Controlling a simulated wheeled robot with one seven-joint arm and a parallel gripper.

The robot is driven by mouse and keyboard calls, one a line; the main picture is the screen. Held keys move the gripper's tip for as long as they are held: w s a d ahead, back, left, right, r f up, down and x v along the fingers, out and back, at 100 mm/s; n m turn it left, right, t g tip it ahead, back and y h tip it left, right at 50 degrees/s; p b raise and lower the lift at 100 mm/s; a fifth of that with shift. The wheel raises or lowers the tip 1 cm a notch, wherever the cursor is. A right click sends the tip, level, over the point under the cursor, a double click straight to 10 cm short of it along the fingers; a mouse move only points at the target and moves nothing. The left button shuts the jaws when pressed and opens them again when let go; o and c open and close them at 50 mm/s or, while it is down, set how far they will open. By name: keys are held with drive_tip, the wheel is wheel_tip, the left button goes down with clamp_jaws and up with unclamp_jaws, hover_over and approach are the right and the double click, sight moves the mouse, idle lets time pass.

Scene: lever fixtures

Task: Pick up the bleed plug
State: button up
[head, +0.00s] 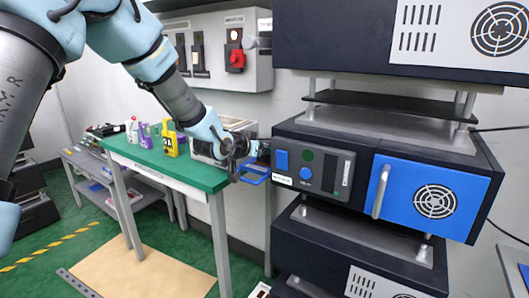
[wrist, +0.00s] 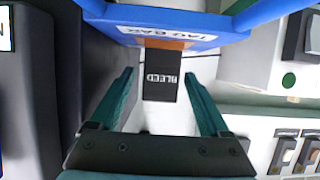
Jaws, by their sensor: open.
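The bleed plug (wrist: 160,78) shows in the wrist view as a black block with white BLEED lettering, upside down in the picture. An orange-brown piece (wrist: 165,44) joins its upper end in the picture, at the blue tag bar (wrist: 190,30). My gripper (wrist: 160,82) is open, one teal finger on each side of the plug, with visible gaps between. In the head view my gripper (head: 246,158) is by the blue bar (head: 256,178), left of the dark cabinet. The plug cannot be made out there.
The cabinet's control panel (head: 312,170) and blue door (head: 438,200) with a handle stand right of my gripper. A green-topped bench (head: 165,165) with a yellow container (head: 169,140) and bottles is to the left. A wall box with a red knob (head: 237,60) is behind.

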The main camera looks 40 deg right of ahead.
drive_tip(key=shift+c, duration=0.2)
clamp_jaws()
idle(0.4)
